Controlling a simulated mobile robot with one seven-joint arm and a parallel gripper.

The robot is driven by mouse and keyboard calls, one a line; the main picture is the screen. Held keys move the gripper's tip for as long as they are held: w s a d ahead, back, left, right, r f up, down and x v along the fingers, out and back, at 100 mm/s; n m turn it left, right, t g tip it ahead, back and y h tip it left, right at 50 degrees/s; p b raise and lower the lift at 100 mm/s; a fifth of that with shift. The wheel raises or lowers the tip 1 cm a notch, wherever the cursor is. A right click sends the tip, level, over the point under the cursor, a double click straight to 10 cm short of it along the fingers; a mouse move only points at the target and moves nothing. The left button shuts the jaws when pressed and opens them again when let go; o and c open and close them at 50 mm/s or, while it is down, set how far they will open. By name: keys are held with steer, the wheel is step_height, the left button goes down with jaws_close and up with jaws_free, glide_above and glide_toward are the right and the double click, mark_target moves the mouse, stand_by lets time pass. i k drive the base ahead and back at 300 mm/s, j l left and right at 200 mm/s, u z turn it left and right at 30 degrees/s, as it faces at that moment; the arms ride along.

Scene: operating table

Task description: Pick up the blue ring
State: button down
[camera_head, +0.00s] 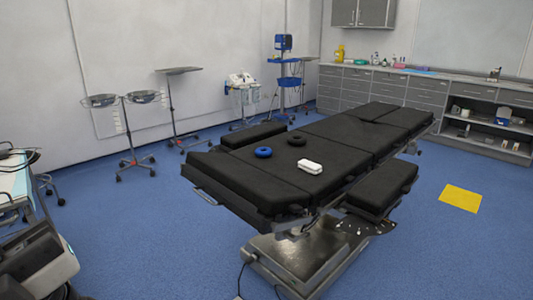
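The blue ring (263,152) lies flat on the black padded top of the operating table (335,150), left of the middle of the picture. A black ring (297,141) lies behind it and to its right. A small white box-like object (311,167) lies in front and to the right of the blue ring. The three things stand apart, with bare padding between them. I cannot make out my gripper in this view.
Padded side boards (382,190) flank the table. A metal base (300,255) stands below it. Wheeled stands line the left wall. Grey cabinets (400,85) stand at the back. A yellow square (460,198) lies on the open blue floor at right.

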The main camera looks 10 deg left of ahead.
mark_target(261, 152)
steer(key=i+j+u, duration=0.1)
steer(key=i+j, duration=0.15)
steer(key=i, duration=0.3)
steer(key=i+j+u, duration=0.1)
steer(key=i+j, duration=0.15)
steer(key=i, duration=0.3)
steer(key=i+j+u, duration=0.1)
steer(key=i, duration=0.45)
steer(key=i+l, duration=0.4)
